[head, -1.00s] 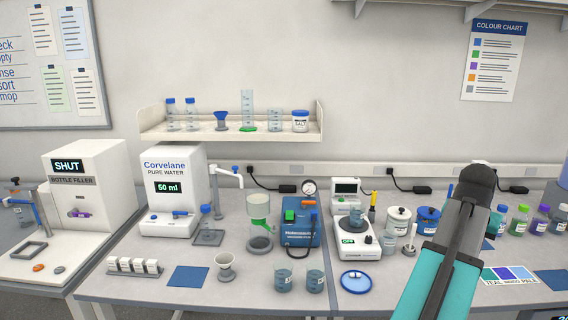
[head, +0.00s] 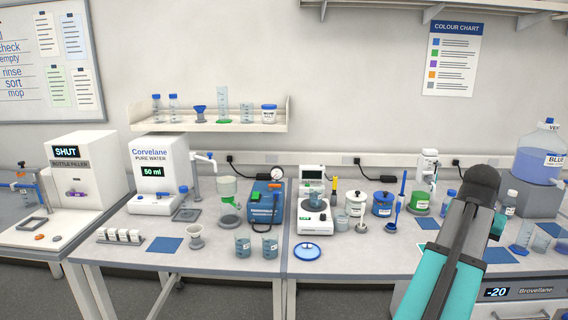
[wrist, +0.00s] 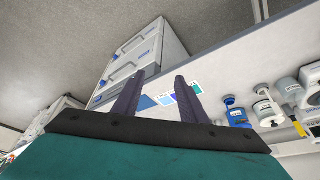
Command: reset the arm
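My arm (head: 460,245) rises at the lower right of the head view, with teal and dark grey links, in front of the right part of the bench. It hides some of the things behind it. My gripper (wrist: 159,76) shows in the wrist view as two dark fingers standing apart. Nothing is held between them. Beyond the fingers the wrist view shows the bench edge with coloured cards (wrist: 183,94). The gripper's fingers cannot be made out in the head view.
A blue-capped carboy (head: 538,155) stands at the back right on a grey block. A drawer unit (wrist: 145,55) is ahead in the wrist view.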

